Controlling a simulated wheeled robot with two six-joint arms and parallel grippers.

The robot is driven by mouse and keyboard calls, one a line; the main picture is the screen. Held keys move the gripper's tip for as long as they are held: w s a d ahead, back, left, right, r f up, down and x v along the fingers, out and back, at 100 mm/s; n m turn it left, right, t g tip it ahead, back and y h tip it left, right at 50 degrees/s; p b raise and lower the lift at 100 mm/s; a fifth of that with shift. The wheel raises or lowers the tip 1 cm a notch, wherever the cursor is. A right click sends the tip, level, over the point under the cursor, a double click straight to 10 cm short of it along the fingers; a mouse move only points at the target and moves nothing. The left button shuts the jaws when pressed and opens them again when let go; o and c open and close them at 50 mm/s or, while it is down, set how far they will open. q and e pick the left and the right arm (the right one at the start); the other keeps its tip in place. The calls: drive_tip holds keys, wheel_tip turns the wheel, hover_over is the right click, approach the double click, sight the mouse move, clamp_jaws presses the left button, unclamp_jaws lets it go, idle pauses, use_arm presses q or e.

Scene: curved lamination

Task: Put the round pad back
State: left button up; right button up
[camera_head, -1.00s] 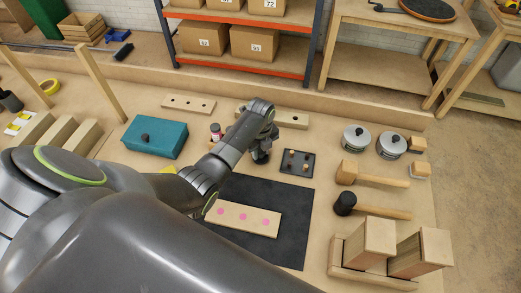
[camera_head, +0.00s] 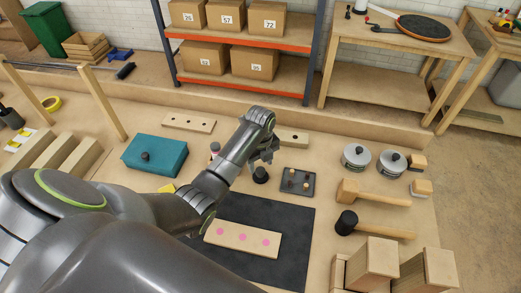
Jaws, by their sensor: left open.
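A small round black piece (camera_head: 260,175), which looks like the round pad, stands on the bench beyond the dark mat, just left of a small dark tray (camera_head: 308,192) with several little pegs. My left gripper (camera_head: 267,160) is above and slightly beyond the black piece, open, with nothing seen between its fingers. It looks apart from the piece. My arm hides part of the bench behind it. My right gripper is not in view.
A pale board with pink dots (camera_head: 243,238) lies on the dark mat (camera_head: 298,220). A teal box (camera_head: 155,155) stands left. Boards with holes (camera_head: 188,122) lie behind.

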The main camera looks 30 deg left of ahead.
sight(260, 170)
use_arm(q)
wheel_tip(260, 170, up, 8)
drive_tip(key=b, duration=0.1)
idle(0.5)
